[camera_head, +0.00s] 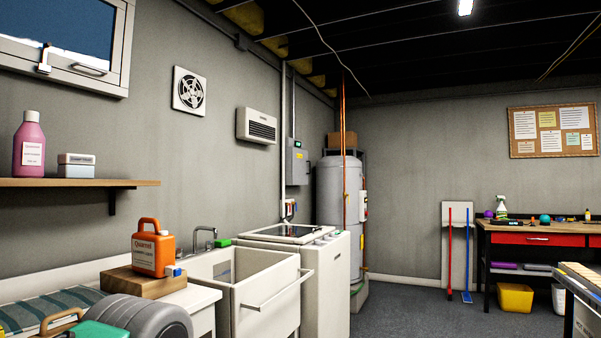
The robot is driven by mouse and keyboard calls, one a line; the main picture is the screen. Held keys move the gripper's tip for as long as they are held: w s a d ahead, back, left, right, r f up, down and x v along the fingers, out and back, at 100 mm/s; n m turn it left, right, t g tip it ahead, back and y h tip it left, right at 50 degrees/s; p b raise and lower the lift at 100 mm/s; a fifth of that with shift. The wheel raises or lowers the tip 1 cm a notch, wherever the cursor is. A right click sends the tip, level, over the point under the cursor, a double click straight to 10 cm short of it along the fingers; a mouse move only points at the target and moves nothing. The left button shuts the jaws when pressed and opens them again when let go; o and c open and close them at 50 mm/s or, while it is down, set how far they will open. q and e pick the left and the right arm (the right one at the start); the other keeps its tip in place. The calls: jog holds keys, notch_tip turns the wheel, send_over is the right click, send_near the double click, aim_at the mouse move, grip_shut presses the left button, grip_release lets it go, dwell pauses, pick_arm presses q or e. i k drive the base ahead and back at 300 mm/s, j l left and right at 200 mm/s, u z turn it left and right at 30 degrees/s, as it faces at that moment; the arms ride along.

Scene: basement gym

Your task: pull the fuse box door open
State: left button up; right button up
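Neither of my grippers is in view.
A white washing machine (326,272) and a deep sink (265,295) stand along the left wall, below and before the box. The grey water heater (330,195) stands beyond it. The carpeted floor (400,310) is clear to the right.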

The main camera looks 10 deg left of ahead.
aim_at(299, 160)
jog(key=i+z, duration=0.15)
jog(key=z, duration=0.25)
jog(key=i, duration=3.9)
jog(key=i+u, duration=0.1)
jog(key=i, duration=0.6)
jog(key=i+u, duration=0.1)
jog(key=i, duration=0.55)
jog(key=i+l+u, duration=0.1)
jog(key=i, duration=0.6)
jog(key=i+u, duration=0.2)
jog(key=i, duration=0.35)
jog(key=i+l+u, duration=0.2)
jog(key=i, duration=0.35)
jog(key=i+l+u, duration=0.2)
jog(key=i, duration=0.35)
